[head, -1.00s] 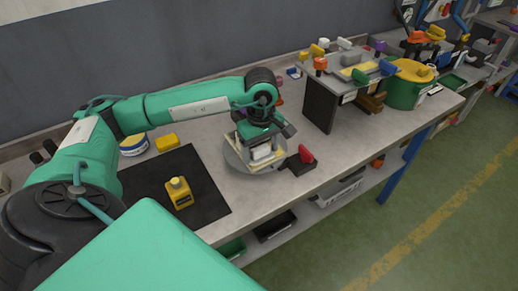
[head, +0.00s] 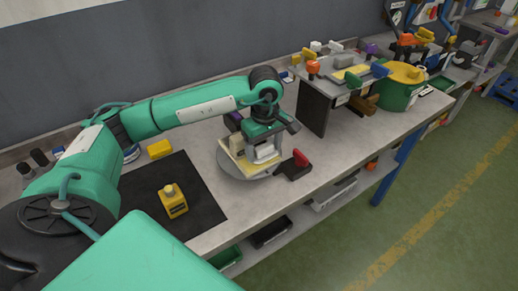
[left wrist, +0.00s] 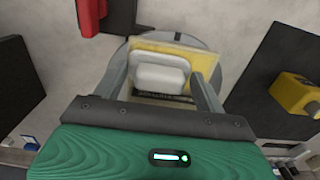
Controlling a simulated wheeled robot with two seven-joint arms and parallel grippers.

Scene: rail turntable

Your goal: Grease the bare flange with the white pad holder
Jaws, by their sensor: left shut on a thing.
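My left gripper (head: 262,150) points down over the round grey turntable (head: 232,172). It is shut on the white pad holder (head: 266,153), which also shows between the two fingers in the left wrist view (left wrist: 158,72). A pale yellow workpiece (head: 234,161) lies on the turntable beside and beneath the holder; its flat yellow face shows in the left wrist view (left wrist: 205,62). I cannot tell whether the pad touches it; the holder's underside is hidden. Which flange is bare cannot be made out. My right gripper is not in view.
A red-handled dark block (head: 297,165) sits close right of the turntable. A yellow block (head: 159,149) lies behind the mat. A raised grey shelf (head: 340,78) with coloured parts stands further right.

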